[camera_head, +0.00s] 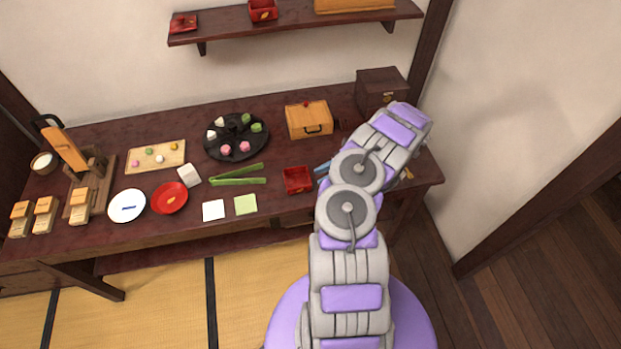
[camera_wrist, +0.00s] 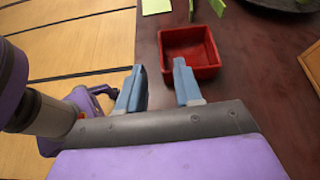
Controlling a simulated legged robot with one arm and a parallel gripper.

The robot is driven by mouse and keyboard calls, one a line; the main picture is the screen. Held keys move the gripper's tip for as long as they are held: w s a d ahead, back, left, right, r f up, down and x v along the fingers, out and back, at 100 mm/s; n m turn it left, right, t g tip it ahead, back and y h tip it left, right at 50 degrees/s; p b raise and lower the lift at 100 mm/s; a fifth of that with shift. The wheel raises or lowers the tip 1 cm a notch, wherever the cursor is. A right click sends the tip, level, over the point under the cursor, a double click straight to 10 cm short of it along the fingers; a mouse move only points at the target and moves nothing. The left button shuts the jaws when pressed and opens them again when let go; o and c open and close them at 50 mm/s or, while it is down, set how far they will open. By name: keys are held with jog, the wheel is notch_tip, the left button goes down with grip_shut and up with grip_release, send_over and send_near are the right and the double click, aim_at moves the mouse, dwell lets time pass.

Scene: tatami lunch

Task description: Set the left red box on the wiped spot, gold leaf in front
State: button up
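A small open red box (camera_head: 297,180) stands on the dark wooden table near its front edge, right of the green tongs. It also shows in the wrist view (camera_wrist: 171,62), empty, with no gold leaf visible on the sides I see. Another red box (camera_head: 263,13) with a gold mark on its front is on the wall shelf. My gripper (camera_wrist: 159,67) is open and empty; its right blue finger overlaps the near edge of the table's red box in the picture. I cannot tell whether they touch. I cannot make out a wiped spot.
Left of the box are green tongs (camera_head: 238,181), a white square (camera_head: 213,210), a green square (camera_head: 246,204) and a red plate (camera_head: 169,198). Behind are a round black tray (camera_head: 236,154) with sweets and an orange wooden box (camera_head: 309,121). A dark box (camera_head: 381,84) stands back right.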

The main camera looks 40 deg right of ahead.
jog(key=w+a+r+n+g+y, duration=0.1)
jog(key=w+a+r+n+g, duration=0.15)
jog(key=a+r, duration=0.35)
jog(key=w+a+r+n+g, duration=0.1)
jog(key=w+a+r+n, duration=0.3)
jog(key=r, duration=0.4)
jog(key=s+a+r+n+g+h, duration=0.15)
jog(key=a+r+n+g, duration=0.45)
jog(key=a+r, duration=0.75)
jog(key=s+a+r+n+h, duration=0.45)
jog(key=s+a+n, duration=0.25)
jog(key=s+a, duration=0.55)
jog(key=s+d+n+h, duration=0.2)
jog(key=s+n+h, duration=0.2)
jog(key=s, duration=1.1)
jog(key=shift+d+t+h, duration=0.25)
jog(key=shift+t+h, duration=0.2)
jog(key=shift+h, duration=0.45)
